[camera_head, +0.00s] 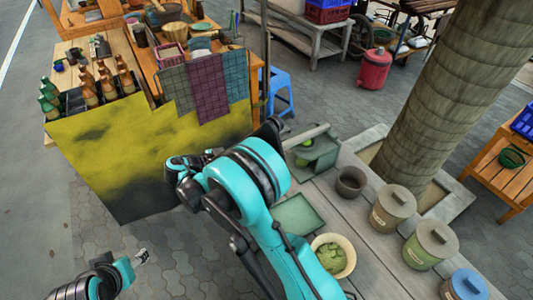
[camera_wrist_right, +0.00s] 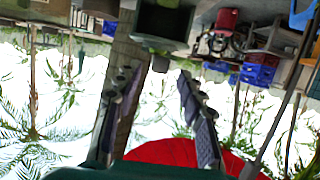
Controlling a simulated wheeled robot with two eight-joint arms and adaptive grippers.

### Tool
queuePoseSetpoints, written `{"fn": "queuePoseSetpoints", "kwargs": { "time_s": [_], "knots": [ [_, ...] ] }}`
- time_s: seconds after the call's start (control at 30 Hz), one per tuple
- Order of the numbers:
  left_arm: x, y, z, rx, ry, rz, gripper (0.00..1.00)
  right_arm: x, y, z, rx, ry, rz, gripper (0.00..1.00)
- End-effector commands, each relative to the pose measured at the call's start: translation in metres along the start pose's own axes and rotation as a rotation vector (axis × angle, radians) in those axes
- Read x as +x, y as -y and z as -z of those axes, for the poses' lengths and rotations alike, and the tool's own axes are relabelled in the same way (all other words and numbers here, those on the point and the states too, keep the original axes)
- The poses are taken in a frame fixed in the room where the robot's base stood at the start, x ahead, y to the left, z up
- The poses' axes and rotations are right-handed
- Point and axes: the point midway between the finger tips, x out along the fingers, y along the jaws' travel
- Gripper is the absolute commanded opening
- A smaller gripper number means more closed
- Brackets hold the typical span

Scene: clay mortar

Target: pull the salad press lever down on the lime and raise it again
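The grey-green salad press (camera_head: 322,152) stands at the left end of the grey bench, just beyond my right arm. A green lime (camera_head: 304,141) shows inside its opening. A pale bar lies along the press's top; I cannot tell whether it is the lever. In the right wrist view, a dark green box-shaped part, likely the press (camera_wrist_right: 165,22), hangs at the top of the inverted picture. My right gripper (camera_wrist_right: 160,75) is open and empty, its fingers apart; the arm hides it in the head view. My left gripper (camera_head: 142,257) is low at the left, away from the bench.
A thick trunk (camera_head: 425,90) rises behind. A stall with a yellow cloth (camera_head: 150,150) stands left. The paving in front is free.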

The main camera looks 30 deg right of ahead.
Motion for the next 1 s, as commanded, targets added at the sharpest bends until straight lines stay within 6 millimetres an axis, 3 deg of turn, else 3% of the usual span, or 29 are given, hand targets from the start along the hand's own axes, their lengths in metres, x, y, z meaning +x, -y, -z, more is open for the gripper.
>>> {"fn": "queuePoseSetpoints", "kwargs": {
  "time_s": [0.1,0.3,0.8,1.0],
  "knots": [
    [0.0,0.0,0.0,0.0,0.0,0.0,0.57,-0.018,0.0,0.0,-0.001,0.0,0.001,0.4],
    [0.0,0.0,0.0,0.0,0.0,0.0,0.57,-0.029,0.0,0.0,0.0,0.001,-0.001,0.4],
    [0.0,0.0,0.0,0.0,0.0,0.0,0.57,-0.028,-0.001,0.001,-0.008,0.006,0.001,0.4],
    [0.0,0.0,0.0,0.0,0.0,0.0,0.57,-0.015,-0.013,0.02,-0.184,0.131,0.052,0.4]
  ]
}}
